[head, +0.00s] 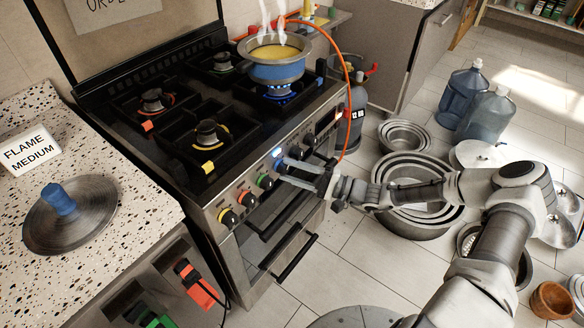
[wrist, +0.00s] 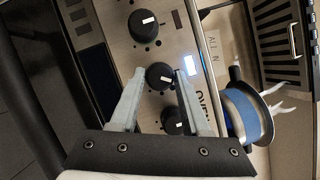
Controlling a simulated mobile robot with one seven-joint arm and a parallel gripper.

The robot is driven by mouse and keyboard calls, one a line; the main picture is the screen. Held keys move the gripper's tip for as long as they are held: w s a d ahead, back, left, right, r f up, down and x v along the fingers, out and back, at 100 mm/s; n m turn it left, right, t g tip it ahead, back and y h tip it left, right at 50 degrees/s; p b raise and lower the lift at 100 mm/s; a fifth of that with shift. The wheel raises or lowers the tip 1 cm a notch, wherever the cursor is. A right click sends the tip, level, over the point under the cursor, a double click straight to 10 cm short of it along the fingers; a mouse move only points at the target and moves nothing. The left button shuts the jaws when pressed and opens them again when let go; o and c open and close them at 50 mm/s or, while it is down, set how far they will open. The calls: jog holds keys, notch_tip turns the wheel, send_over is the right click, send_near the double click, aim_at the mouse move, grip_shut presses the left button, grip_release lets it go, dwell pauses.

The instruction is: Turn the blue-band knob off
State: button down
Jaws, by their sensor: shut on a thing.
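A row of knobs runs along the stove's front panel. In the head view I see a yellow-band knob (head: 227,217), an orange-band knob (head: 246,198) and a green-band knob (head: 265,181). My gripper (head: 282,168) is at the panel just right of the green-band knob. In the wrist view my gripper (wrist: 161,75) is shut on a black knob (wrist: 160,76) with a white pointer mark, one finger on each side. Its band colour is hidden.
The oven handle (head: 296,256) juts out below the knobs. An orange hose (head: 348,100) arches beside the pot to a grey gas cylinder (head: 358,112). Stacked metal pans (head: 412,215) lie on the floor near my arm. A lid (head: 85,222) lies on the left counter.

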jog(key=n, duration=0.1)
jog(key=n+h+p, duration=0.1)
jog(key=n, duration=0.1)
jog(key=shift+r+n+g, duration=0.2)
jog(key=shift+n+g, duration=0.1)
jog(key=shift+g, duration=0.1)
jog(key=shift+n+h+p, duration=0.5)
jog(key=shift+n+h, duration=0.2)
jog(key=shift+n, duration=0.7)
jog(key=shift+c, duration=1.9)
grip_release()
jog(key=v, duration=1.7)
jog(key=shift+d+r, duration=0.25)
jog(key=shift+w, duration=0.1)
